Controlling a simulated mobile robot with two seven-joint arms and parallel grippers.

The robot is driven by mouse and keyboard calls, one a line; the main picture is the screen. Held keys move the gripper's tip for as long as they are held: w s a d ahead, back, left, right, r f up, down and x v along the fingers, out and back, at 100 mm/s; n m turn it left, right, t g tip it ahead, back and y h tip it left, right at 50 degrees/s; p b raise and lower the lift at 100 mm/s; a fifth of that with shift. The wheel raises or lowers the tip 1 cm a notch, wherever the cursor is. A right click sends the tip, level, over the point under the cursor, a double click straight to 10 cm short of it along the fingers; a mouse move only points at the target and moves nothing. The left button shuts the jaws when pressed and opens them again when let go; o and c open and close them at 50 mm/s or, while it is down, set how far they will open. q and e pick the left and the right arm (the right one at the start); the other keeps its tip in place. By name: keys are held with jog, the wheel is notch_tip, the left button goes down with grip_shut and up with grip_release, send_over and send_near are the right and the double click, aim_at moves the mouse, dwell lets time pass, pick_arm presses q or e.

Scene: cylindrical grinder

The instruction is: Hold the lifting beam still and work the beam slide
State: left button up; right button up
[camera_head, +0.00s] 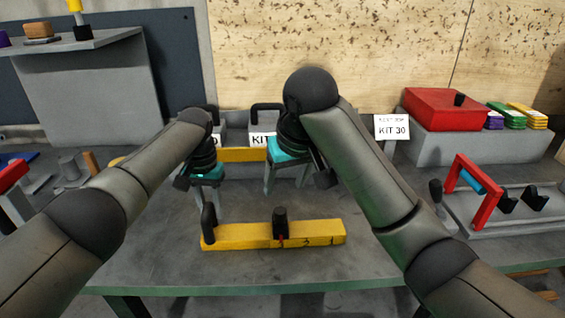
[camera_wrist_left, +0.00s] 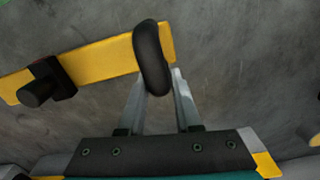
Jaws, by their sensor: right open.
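The lifting beam (camera_head: 325,232) is a yellow bar lying on the grey table, with a dark upright handle (camera_head: 209,228) at its left end. The beam slide (camera_head: 280,228) is a dark block with a knob near the middle of the beam. In the left wrist view, the handle (camera_wrist_left: 150,55) appears at the tips of my left gripper (camera_wrist_left: 160,78), and the slide (camera_wrist_left: 50,80) is further left. My left gripper (camera_head: 209,208) is open, just behind the handle; contact is unclear. My right gripper (camera_head: 286,185) is open and empty, behind and above the slide.
Grey bins with KIT labels and a yellow bar (camera_head: 243,155) stand behind my grippers. A grey tray (camera_head: 510,220) with a red frame (camera_head: 488,205) is at right. A red box (camera_head: 445,108) sits on the back right block. The table front is clear.

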pick_arm(q)
jog(key=o, duration=0.5)
notch_tip(320, 180, up, 12)
jog(key=shift+r, duration=0.1)
dwell(0.4)
jog(key=shift+s, duration=0.1)
